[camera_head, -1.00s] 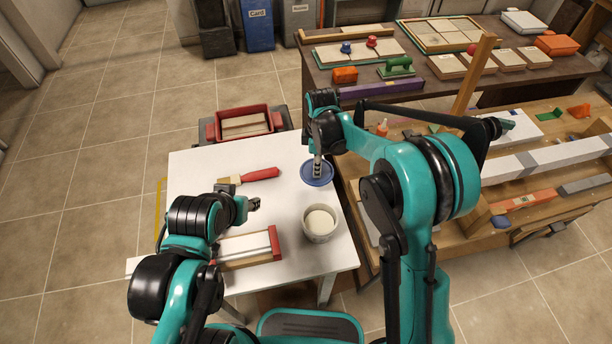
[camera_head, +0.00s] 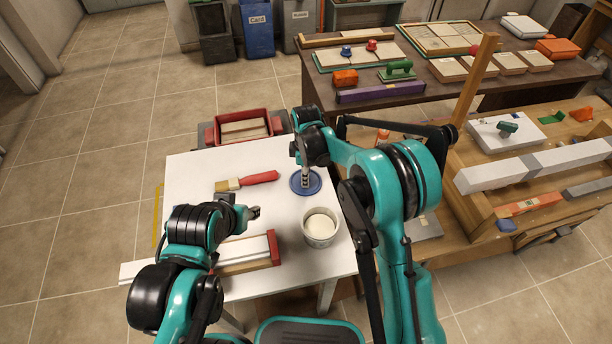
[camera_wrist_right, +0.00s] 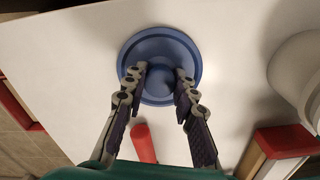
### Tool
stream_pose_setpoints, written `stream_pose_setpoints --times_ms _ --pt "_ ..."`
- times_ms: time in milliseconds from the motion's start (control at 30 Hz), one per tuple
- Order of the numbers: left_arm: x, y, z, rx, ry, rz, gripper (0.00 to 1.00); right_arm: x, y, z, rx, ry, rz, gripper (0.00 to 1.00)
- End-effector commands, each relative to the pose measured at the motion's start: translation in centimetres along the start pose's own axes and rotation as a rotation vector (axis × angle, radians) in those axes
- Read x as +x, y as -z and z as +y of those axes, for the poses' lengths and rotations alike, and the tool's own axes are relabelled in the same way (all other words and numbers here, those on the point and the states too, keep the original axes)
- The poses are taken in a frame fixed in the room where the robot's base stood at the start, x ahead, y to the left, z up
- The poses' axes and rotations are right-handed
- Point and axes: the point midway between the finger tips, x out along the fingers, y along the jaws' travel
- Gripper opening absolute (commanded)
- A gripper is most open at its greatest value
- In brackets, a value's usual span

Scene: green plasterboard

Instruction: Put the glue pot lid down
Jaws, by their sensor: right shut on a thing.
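The blue round glue pot lid (camera_head: 314,188) is at the right side of the white table, behind the glue pot. It also shows in the right wrist view (camera_wrist_right: 160,38). My right gripper (camera_head: 305,184) is above the lid, with its fingers shut on the lid's central knob (camera_wrist_right: 160,82). I cannot tell whether the lid touches the table. The open, pale glue pot (camera_head: 319,240) stands upright in front of the lid, with cream content inside. My left gripper (camera_head: 254,212) is over the table, left of the pot, apart from the lid; its jaw state is unclear.
On the white table (camera_head: 200,165) a brush with a red handle (camera_head: 260,177) lies left of the lid. A red-ended board tool (camera_head: 245,252) lies at the front. A red crate (camera_head: 240,128) stands behind the table. A wooden workbench (camera_head: 470,220) is at the right.

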Motion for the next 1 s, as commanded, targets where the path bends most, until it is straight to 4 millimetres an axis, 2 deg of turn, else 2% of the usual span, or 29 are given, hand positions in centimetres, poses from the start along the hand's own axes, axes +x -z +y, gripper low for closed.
stream_pose_setpoints --times_ms 33,100,467,567,800,1000 --pt "0.1 -0.1 0.0 0.000 0.000 0.000 0.40 0.2 0.0 0.0 0.000 0.000 0.000 0.32" --pt "0.1 -0.1 0.0 0.000 0.000 0.000 0.40 0.1 0.0 0.0 0.000 0.000 0.000 0.47" --pt "-0.2 0.1 0.0 0.000 0.000 0.000 0.40 -0.3 0.0 0.0 0.000 0.000 0.000 0.47" --pt "-0.5 0.4 0.0 0.000 0.000 0.000 0.40 -1.5 0.0 0.0 0.000 0.000 0.000 0.47" --pt "-1.8 1.3 0.0 0.000 0.000 0.000 0.40 -6.9 0.0 0.0 0.000 0.000 0.000 0.47" --pt "-2.6 1.8 0.0 0.000 0.000 0.000 0.40 -10.6 0.0 0.0 0.000 0.000 0.000 0.47"
